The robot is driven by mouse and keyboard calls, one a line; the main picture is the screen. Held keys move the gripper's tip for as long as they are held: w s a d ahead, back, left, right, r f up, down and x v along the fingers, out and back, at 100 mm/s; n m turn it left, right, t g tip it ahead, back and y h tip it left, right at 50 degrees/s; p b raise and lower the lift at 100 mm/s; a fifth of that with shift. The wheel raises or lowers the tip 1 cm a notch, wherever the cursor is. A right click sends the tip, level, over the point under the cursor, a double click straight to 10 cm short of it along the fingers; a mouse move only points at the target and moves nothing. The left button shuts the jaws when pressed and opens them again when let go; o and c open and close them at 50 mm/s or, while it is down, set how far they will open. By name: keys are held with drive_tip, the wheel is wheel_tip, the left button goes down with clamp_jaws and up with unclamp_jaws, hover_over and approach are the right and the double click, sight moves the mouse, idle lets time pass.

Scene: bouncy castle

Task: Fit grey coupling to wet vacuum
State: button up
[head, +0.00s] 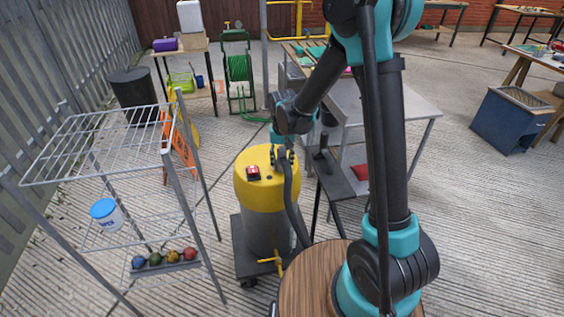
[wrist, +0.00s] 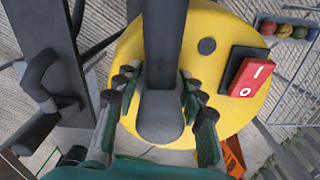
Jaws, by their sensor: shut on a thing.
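The wet vacuum (head: 268,215) stands upright in the middle of the head view, with a yellow lid and a grey drum. Its yellow lid (wrist: 205,30) also fills the middle of the wrist view. My gripper (head: 283,157) is over the right part of the lid. In the wrist view my gripper (wrist: 157,85) has a finger on each side of the grey coupling (wrist: 160,118) and is shut on it. A dark hose (head: 290,195) runs from the coupling down the vacuum's right side. Whether the coupling touches the lid, and any port beneath it, is hidden.
A red and black switch (head: 253,173) is on the lid. The vacuum stands on a dark wheeled base (head: 245,262). A wire rack (head: 100,140) stands at left, a dark stand (head: 340,180) close at right, and a wooden round top (head: 300,285) in front.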

drive_tip(key=o, duration=1.1)
drive_tip(key=shift+o, duration=0.2)
wheel_tip(320, 180, up, 12)
drive_tip(key=shift+d+f, duration=0.1)
drive_tip(key=s+d+f+t, duration=0.2)
drive_tip(key=s+d+f, duration=0.1)
drive_tip(key=s+d, duration=0.6)
drive_tip(key=s+d+f+m+t, duration=0.1)
drive_tip(key=s+d+f+t, duration=0.1)
drive_tip(key=s+d, duration=0.8)
drive_tip(key=d+f, duration=0.1)
drive_tip(key=d, duration=0.3)
drive_tip(key=shift+d+f, duration=0.15)
drive_tip(key=shift+d, duration=0.1)
